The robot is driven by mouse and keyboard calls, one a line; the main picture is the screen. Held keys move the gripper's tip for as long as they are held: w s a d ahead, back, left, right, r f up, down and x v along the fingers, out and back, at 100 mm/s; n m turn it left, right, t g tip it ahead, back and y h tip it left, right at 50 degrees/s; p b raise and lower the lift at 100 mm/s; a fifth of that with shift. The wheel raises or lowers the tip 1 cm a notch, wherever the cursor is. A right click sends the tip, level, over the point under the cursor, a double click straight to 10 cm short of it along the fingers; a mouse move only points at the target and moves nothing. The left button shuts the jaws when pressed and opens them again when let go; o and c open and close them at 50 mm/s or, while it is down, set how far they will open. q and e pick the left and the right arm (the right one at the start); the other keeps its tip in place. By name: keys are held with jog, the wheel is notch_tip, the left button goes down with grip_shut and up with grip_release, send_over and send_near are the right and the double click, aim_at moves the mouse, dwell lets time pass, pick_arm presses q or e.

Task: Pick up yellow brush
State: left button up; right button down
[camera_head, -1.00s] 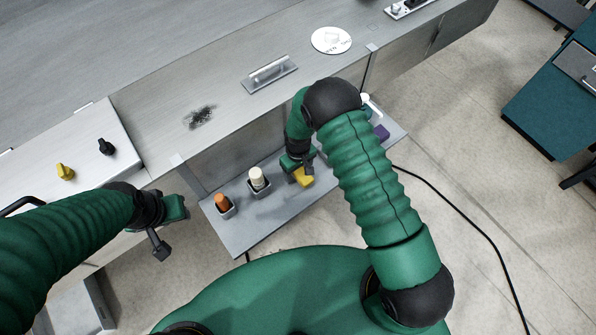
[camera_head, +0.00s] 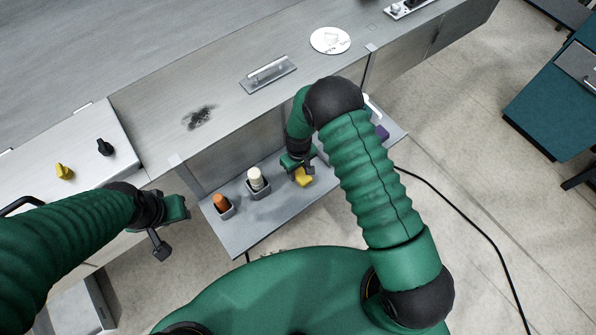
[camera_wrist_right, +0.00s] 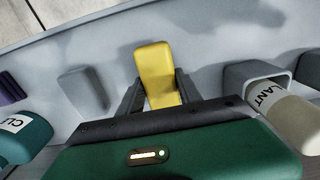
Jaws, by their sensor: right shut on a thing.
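The yellow brush (camera_head: 303,177) is at my right gripper (camera_head: 300,167), above the grey shelf, and partly hidden by the gripper. In the right wrist view the yellow brush (camera_wrist_right: 157,72) stands between the two dark fingers of my right gripper (camera_wrist_right: 159,92), which is shut on it. I cannot tell whether the brush still touches its holder. My left gripper (camera_head: 168,228) hangs at the left, away from the shelf, with nothing visible in it; its finger opening is not clear.
The grey shelf (camera_head: 246,227) also holds an orange-topped item (camera_head: 222,202) and a white-topped bottle (camera_head: 256,179) in holders. In the wrist view a labelled bottle (camera_wrist_right: 285,112) stands close at the right and a teal one (camera_wrist_right: 22,138) at the left. A black cable crosses the floor.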

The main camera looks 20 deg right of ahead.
jog(key=shift+r, duration=0.35)
notch_tip(320, 180, up, 2)
jog(key=shift+d+r+b, duration=0.1)
jog(key=shift+d+b, duration=0.05)
jog(key=shift+b, duration=0.5)
jog(key=s+a+r+b, duration=0.1)
jog(key=s+a, duration=0.1)
jog(key=s, duration=0.5)
jog(key=s+a+b, duration=0.2)
jog(key=s, duration=0.6)
jog(key=shift+s+a+r, duration=0.2)
jog(key=shift+a+r, duration=0.1)
jog(key=shift+r, duration=0.05)
